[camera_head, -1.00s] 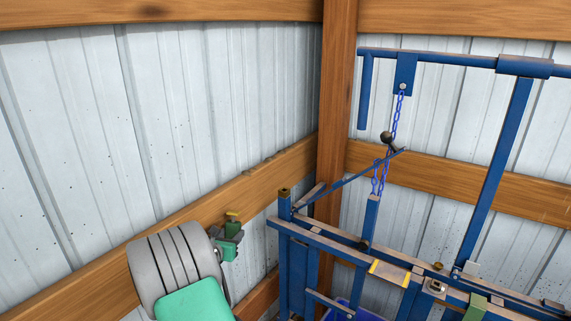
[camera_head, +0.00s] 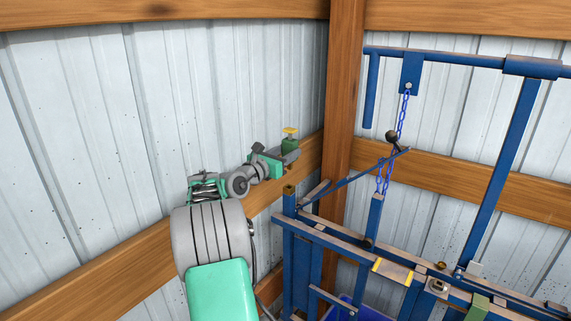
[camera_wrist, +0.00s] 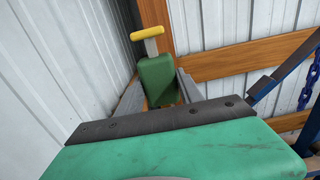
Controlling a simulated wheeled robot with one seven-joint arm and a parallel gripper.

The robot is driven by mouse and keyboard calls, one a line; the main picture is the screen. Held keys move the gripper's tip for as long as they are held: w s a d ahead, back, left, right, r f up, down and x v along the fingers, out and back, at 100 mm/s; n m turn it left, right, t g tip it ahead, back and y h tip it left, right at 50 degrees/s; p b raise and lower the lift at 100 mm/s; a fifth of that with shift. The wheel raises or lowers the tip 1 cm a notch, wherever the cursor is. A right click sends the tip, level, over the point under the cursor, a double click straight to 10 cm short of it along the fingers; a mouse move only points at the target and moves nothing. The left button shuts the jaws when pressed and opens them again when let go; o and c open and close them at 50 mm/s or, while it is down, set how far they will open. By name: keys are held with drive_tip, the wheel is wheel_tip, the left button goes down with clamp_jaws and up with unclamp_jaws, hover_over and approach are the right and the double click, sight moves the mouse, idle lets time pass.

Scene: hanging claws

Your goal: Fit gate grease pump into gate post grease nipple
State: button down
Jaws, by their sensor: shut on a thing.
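The grease pump is a green block (camera_head: 290,145) with a yellow T-handle on top. It also shows in the wrist view (camera_wrist: 158,80), upright, handle at the top. My gripper (camera_head: 287,155) is shut on the pump, with grey fingers on both sides of the green body. The gate post (camera_head: 288,225) is a blue upright at the left end of the blue frame. Its brass-coloured top (camera_head: 289,188), which looks like the grease nipple, appears below the pump in the head view, with a visible gap between. The pump's lower end is hidden by my gripper.
The wooden corner post (camera_head: 340,110) and the wooden wall rail (camera_head: 140,270) stand close behind. A blue chain (camera_head: 402,115) hangs from the upper bar to the right. A slanting blue bar (camera_head: 350,178) with a dark ball lies right of the post.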

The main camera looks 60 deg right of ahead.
wheel_tip(320, 180, down, 4)
drive_tip(key=shift+w+r+b, duration=0.1)
drive_tip(key=shift+r+b, duration=0.15)
drive_tip(key=shift+b, duration=0.3)
drive_tip(key=shift+f, duration=0.2)
drive_tip(key=shift+r+p, duration=0.15)
drive_tip(key=shift+p, duration=0.15)
drive_tip(key=shift+f, duration=0.95)
drive_tip(key=shift+f, duration=0.15)
drive_tip(key=shift+f, duration=1.55)
